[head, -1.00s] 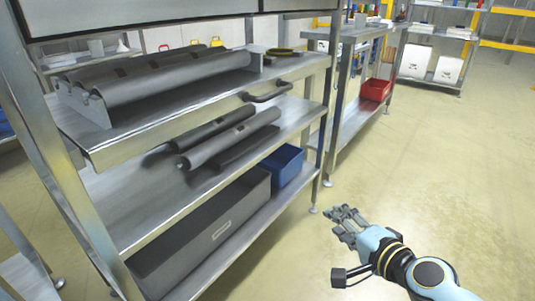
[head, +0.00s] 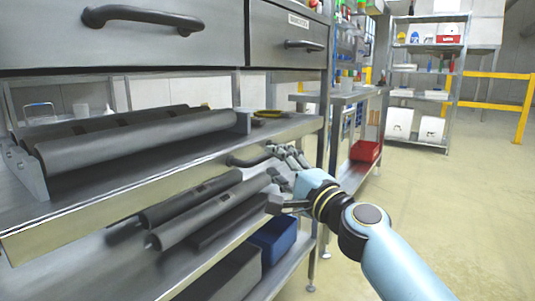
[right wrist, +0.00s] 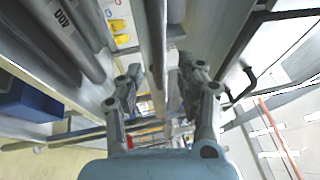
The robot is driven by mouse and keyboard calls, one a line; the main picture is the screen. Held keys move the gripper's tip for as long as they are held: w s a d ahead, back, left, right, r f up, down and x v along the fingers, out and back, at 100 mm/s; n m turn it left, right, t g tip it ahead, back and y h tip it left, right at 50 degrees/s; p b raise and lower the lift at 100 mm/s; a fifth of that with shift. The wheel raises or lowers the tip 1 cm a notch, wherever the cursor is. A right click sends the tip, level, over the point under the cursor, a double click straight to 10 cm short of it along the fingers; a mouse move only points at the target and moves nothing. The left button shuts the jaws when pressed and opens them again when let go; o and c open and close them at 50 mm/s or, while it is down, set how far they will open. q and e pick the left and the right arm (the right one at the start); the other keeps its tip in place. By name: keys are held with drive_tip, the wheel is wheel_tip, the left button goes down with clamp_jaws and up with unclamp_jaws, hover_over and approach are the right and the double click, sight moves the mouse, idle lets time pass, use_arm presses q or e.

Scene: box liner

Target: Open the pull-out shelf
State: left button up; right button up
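The pull-out shelf (head: 120,205) is a grey metal board under the drawers. It bears long dark rolls (head: 140,142) and has a dark bar handle (head: 247,161) at the right of its front edge. It looks pushed in. My right gripper (head: 282,172) is just right of that handle, with its upper fingers close to the handle's end. I cannot tell whether they touch. In the right wrist view the gripper (right wrist: 160,85) has its fingers spread, with a pale metal edge (right wrist: 153,40) visible between them. My left gripper is not in view.
Drawers with dark handles (head: 155,18) sit above. The lower shelf holds more rolls (head: 190,222) and a blue bin (head: 272,240). The floor (head: 440,220) at right is clear.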

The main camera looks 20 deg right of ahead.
sight(268, 157)
drive_tip(key=x, duration=0.4)
clamp_jaws()
drive_tip(key=shift+f, duration=0.1)
idle(0.4)
